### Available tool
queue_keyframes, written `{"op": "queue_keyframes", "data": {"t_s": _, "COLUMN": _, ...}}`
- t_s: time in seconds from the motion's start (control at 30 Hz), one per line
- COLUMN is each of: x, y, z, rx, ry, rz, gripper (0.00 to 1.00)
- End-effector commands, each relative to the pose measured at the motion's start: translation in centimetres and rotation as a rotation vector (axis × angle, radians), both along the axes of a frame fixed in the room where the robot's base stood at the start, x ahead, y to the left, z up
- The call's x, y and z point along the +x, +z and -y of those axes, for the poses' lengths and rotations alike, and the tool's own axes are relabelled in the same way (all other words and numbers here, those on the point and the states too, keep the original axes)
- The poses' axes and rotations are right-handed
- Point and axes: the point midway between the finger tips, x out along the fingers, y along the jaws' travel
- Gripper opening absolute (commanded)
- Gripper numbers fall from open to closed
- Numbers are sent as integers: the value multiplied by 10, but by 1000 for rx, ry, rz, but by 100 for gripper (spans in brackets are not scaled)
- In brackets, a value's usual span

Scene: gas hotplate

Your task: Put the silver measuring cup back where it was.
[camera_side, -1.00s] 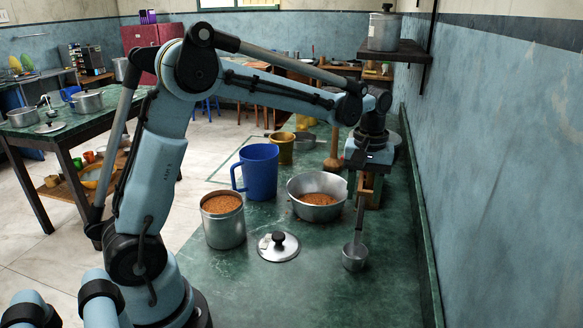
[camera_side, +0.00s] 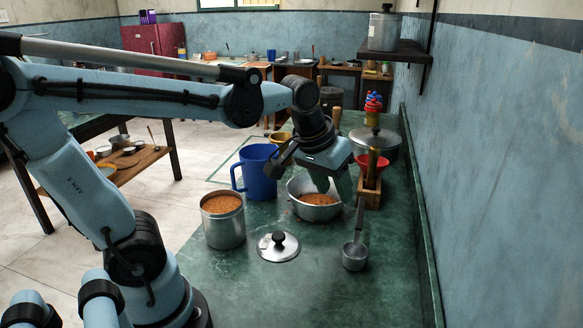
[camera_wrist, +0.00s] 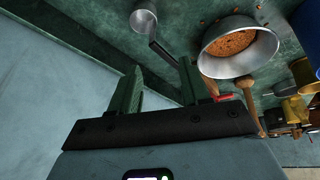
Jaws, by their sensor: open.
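The silver measuring cup (camera_side: 354,257) rests on the green counter, right of the lid, with its long handle slanting up toward the wooden stand. I cannot tell whether the handle touches the stand. The cup also shows at the top of the wrist view (camera_wrist: 143,20). My gripper (camera_side: 331,185) is open and empty, over the metal bowl, up and left of the cup in the side view. Its two green fingers (camera_wrist: 161,80) stand apart in the wrist view, with the cup's handle beyond them.
The metal bowl (camera_side: 300,207) holds brown grains. A grain-filled can (camera_side: 224,230), a pot lid (camera_side: 278,246) and a blue jug (camera_side: 258,178) stand to the left. A wooden stand with a red funnel (camera_side: 373,163) is behind the cup, near the wall. The front counter is clear.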

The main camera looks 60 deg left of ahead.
Motion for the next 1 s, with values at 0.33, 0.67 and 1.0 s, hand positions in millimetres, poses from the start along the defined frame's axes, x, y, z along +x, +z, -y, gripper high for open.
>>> {"op": "queue_keyframes", "data": {"t_s": 0.33, "x": -48, "y": -28, "z": 8, "rx": 111, "ry": -220, "rz": 193, "gripper": 46}}
{"op": "queue_keyframes", "data": {"t_s": 0.67, "x": -52, "y": -32, "z": 9, "rx": 130, "ry": -250, "rz": 220, "gripper": 46}}
{"op": "queue_keyframes", "data": {"t_s": 1.0, "x": -52, "y": -32, "z": 8, "rx": 129, "ry": -249, "rz": 219, "gripper": 46}}
